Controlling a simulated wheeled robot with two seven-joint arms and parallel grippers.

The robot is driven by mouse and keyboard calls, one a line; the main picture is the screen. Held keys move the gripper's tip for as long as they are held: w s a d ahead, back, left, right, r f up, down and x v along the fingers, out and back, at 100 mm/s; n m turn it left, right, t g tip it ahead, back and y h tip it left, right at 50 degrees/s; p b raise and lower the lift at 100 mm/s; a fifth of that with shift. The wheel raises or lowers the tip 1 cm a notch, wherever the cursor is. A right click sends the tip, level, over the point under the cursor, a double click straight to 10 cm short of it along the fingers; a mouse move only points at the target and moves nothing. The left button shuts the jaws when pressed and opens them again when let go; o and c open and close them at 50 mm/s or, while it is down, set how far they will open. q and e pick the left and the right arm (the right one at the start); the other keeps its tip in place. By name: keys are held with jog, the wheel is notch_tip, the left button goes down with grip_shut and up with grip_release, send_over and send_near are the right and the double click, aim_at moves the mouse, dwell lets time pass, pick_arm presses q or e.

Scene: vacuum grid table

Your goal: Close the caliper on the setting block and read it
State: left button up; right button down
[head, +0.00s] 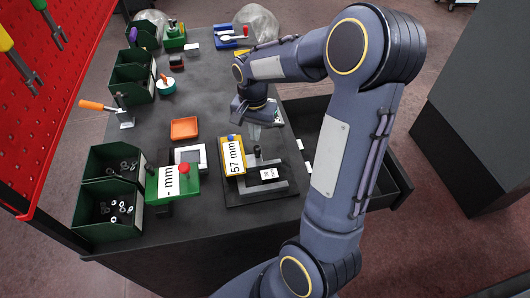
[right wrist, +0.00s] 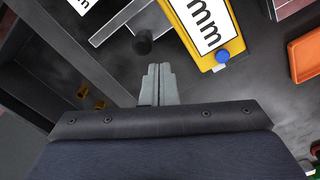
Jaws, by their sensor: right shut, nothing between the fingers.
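The caliper (head: 283,187), a grey angled frame with a small white label and an upright black knob (head: 257,153), lies on a dark plate. In the right wrist view the black knob (right wrist: 143,42) stands just beyond my fingertips, apart from them. A yellow block marked "57 mm" (head: 233,172) with a blue button sits left of the caliper; it also shows in the right wrist view (right wrist: 228,48). I cannot tell which part is the setting block. A green block marked "- mm" (head: 188,186) with a red button stands further left. My right gripper (right wrist: 158,70) is shut and empty, above the table behind the knob.
An orange tray (head: 184,128) and a white-framed square (head: 191,154) lie left of the yellow block. Green bins (head: 108,211) with metal parts line the left edge. An open dark drawer (head: 388,172) is at right.

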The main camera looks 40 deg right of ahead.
aim_at(257, 145)
jog(key=shift+f+b, duration=1.15)
jog(key=shift+f, duration=0.55)
jog(key=shift+s+a, duration=0.5)
jog(key=shift+s, duration=0.35)
jog(key=shift+s+a, duration=0.45)
jog(key=shift+s, duration=0.4)
dwell(0.4)
jog(key=shift+w, duration=0.15)
jog(key=shift+w+d, duration=0.3)
jog(key=shift+w, duration=0.1)
jog(key=shift+r, duration=0.1)
jog(key=shift+r+p, duration=2.8)
jog(key=shift+r, duration=0.65)
